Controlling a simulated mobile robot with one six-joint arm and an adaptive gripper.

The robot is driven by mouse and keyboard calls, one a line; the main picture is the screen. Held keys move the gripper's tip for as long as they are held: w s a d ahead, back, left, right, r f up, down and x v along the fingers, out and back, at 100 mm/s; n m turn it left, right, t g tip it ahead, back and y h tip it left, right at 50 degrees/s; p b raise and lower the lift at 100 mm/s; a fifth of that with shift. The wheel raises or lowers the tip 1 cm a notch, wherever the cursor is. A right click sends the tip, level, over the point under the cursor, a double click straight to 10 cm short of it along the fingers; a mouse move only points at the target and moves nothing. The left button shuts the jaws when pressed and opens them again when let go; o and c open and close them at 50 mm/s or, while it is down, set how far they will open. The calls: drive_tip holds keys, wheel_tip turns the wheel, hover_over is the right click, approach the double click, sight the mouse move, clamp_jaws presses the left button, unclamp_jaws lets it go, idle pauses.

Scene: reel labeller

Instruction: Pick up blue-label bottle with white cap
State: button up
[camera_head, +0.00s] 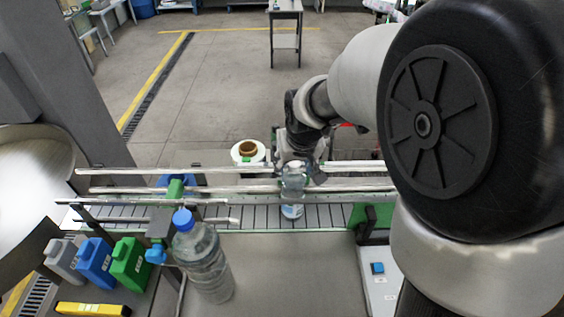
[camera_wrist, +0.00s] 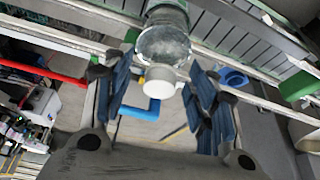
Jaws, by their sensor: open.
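The clear bottle (camera_head: 292,182) stands on the conveyor in the head view, with a blue-and-white label (camera_head: 291,211) low on it. In the wrist view the bottle (camera_wrist: 163,42) points its white cap (camera_wrist: 160,81) toward the camera. My gripper (camera_head: 298,168) is at the top of the bottle. In the wrist view my gripper (camera_wrist: 161,84) is open, with one blue-padded finger on each side of the cap and visible gaps between. The label is not clear in the wrist view.
Metal guide rails (camera_head: 130,190) run along the conveyor (camera_head: 330,215). A large clear bottle with a blue cap (camera_head: 203,258) stands in front. Grey, blue and green jugs (camera_head: 130,263) stand at the left. A label reel (camera_head: 248,151) lies behind the conveyor.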

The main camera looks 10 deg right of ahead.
drive_tip(key=shift+c, duration=0.3)
clamp_jaws()
idle(0.3)
drive_tip(key=shift+s, duration=0.1)
idle(0.4)
